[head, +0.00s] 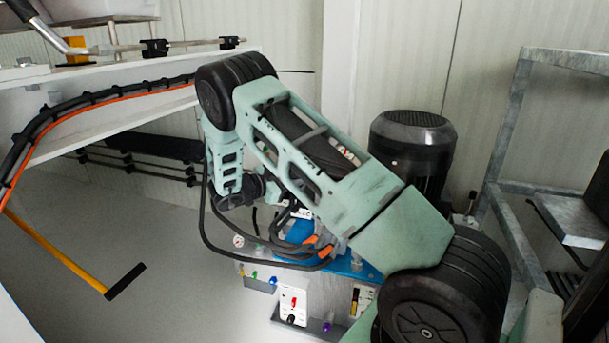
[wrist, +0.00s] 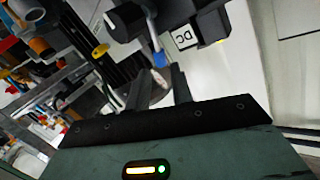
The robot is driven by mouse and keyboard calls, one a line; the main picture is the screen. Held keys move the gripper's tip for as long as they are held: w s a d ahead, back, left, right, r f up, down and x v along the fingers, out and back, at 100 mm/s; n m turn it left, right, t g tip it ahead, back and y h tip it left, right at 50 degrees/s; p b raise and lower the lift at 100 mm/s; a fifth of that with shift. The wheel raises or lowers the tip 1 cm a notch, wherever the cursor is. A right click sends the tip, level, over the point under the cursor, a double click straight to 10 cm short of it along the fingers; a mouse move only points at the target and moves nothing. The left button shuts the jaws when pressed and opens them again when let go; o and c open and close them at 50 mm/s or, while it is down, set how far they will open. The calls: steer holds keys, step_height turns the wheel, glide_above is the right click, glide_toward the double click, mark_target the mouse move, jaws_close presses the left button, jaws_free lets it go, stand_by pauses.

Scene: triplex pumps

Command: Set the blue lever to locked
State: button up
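In the wrist view a thin lever with a blue tip (wrist: 159,60) hangs from a dark device, just beyond my fingertips and roughly in line with the gap between them. My gripper (wrist: 158,76) has its two dark fingers apart, with nothing visible held between them. Whether a finger touches the blue tip I cannot tell. In the head view my gripper (head: 243,195) is partly hidden by my arm and cables, above the pump unit. The blue-tipped lever cannot be made out there. A small blue handle (head: 273,281) shows on the unit's front.
A black box with a DC label (wrist: 184,38) is close right of the lever. A black motor (head: 412,150) stands behind my arm. A metal frame (head: 515,150) is at right, a white shelf (head: 110,120) with cables at left.

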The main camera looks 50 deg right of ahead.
steer(key=p+v, duration=0.1)
steer(key=v, duration=0.9)
steer(key=shift+a, duration=0.4)
